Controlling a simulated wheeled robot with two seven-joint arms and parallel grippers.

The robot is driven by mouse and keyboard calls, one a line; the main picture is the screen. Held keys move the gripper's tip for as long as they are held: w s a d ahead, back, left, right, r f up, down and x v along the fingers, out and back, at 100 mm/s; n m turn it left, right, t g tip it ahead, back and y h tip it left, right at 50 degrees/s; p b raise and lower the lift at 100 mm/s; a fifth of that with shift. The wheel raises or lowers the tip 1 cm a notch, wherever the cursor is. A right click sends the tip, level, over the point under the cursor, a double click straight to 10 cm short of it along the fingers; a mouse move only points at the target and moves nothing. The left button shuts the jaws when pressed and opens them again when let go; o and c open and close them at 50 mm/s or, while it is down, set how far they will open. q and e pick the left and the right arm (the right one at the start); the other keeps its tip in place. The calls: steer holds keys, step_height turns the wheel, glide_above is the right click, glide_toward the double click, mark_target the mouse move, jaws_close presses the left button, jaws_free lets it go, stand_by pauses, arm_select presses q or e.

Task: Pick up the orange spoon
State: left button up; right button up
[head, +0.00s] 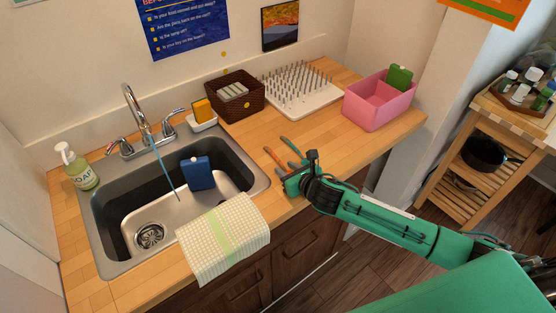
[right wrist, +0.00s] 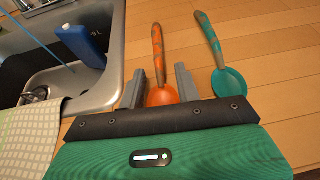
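The orange spoon (head: 273,156) lies on the wooden counter right of the sink, its bowl toward me; it also shows in the right wrist view (right wrist: 162,95), with a brownish mottled handle pointing away. My right gripper (right wrist: 160,72) is open. Its two grey fingers stand on either side of the orange spoon around the bowl, with a gap on each side. In the head view my right gripper (head: 287,176) is over the counter's front edge and covers part of the spoon. My left gripper is not in view.
A teal spoon (right wrist: 228,82) lies close to the right of the orange one. The sink (head: 100,232) with a blue bottle (head: 198,173) and a draped towel (head: 225,237) are on the left. A pink bin (head: 372,108) and spiked drying rack (head: 318,103) stand farther back.

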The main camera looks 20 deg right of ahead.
steer(key=shift+c, duration=0.2)
jaws_close()
steer(key=shift+s+r, duration=0.1)
